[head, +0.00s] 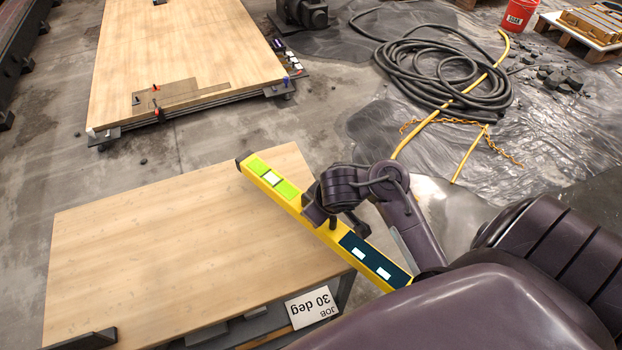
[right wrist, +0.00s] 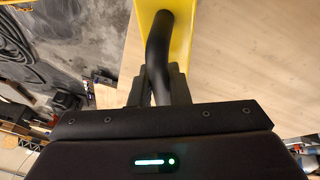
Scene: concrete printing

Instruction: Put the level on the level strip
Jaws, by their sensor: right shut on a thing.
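The level (head: 270,180) is a long yellow bar with a bright green vial panel at one end and a dark panel with white windows at the other. My right gripper (head: 335,222) is shut on its black handle near the middle. In the right wrist view, the fingers (right wrist: 157,92) close around the black curved handle (right wrist: 158,45) below the yellow level (right wrist: 185,25). The level slants across the right edge of the near wooden table (head: 150,240); its height above the top is hard to judge. I cannot pick out the level strip for certain. My left gripper is not seen.
A sign reading "JOB 30 deg" (head: 311,307) is on the table's front edge. A dark piece (head: 85,340) sits at its lower left corner. A second wooden platform (head: 185,50) with small parts stands behind. Coiled hose (head: 440,75) lies at right. The near tabletop is mostly clear.

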